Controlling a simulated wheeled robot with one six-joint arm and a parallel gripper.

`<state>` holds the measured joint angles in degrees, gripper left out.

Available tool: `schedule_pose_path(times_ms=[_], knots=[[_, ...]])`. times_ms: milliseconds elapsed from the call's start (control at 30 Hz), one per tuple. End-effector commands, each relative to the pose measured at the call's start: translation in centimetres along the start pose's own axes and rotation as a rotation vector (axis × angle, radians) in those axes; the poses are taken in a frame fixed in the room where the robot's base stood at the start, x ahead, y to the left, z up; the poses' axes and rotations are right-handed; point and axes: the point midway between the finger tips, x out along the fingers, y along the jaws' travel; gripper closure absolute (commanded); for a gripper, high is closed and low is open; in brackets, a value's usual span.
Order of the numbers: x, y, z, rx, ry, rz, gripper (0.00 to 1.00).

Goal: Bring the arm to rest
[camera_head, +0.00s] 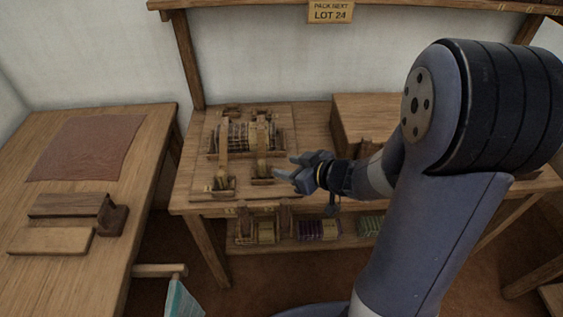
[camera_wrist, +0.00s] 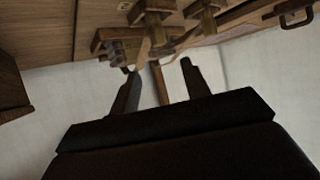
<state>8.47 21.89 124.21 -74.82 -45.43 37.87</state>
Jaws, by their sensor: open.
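My gripper (camera_head: 284,169) is open and empty in the head view. It is just right of and above the front part of the wooden device (camera_head: 264,158) on the middle table. My arm reaches in from the right side of the picture. In the wrist view my gripper's two dark fingers (camera_wrist: 158,80) stand apart with nothing held between them. Beyond them the wooden device (camera_wrist: 150,35) and the table show at a steep tilt. I cannot tell whether the gripper touches the device.
A wooden box (camera_head: 365,105) stands on the middle table behind my arm. A shelf below holds bundles (camera_head: 318,229). The left table holds a brown cloth (camera_head: 85,147) and wooden blocks (camera_head: 68,205).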

Motion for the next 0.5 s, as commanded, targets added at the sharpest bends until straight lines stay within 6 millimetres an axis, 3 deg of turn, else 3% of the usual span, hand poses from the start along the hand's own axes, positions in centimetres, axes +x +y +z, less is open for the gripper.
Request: schedule_pose_path(times_ms=[367,500], knots=[[-0.14,-0.01,0.06,0.0,-0.001,0.0,0.55],[0.68,-0.04,0.15,-0.001,-0.001,-0.002,0.55]])
